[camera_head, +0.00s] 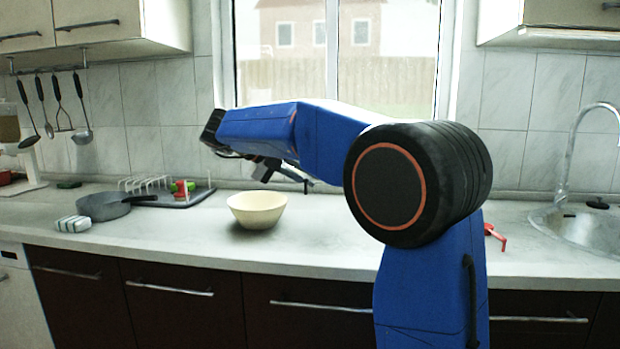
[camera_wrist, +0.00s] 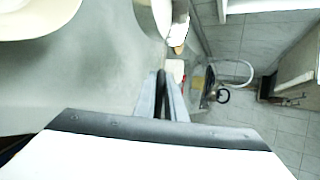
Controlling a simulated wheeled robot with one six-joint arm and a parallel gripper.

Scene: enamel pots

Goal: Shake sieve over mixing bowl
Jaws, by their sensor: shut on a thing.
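The cream mixing bowl (camera_head: 257,209) stands on the counter in the head view, below and slightly left of my gripper. Part of the bowl also shows at the upper left of the wrist view (camera_wrist: 38,18). My gripper (camera_head: 278,172) is raised above the bowl, apart from it, and partly hidden by my arm. In the wrist view the fingers (camera_wrist: 169,98) are shut on a thin dark handle (camera_wrist: 160,92), which I take to be the sieve's. I cannot make out the sieve's mesh head in either view.
A grey pan (camera_head: 104,206), a small white-and-grey block (camera_head: 73,223) and a dark rack tray (camera_head: 178,197) sit left of the bowl. A red object (camera_head: 495,237) and the sink (camera_head: 585,230) are to the right. The counter in front of the bowl is clear.

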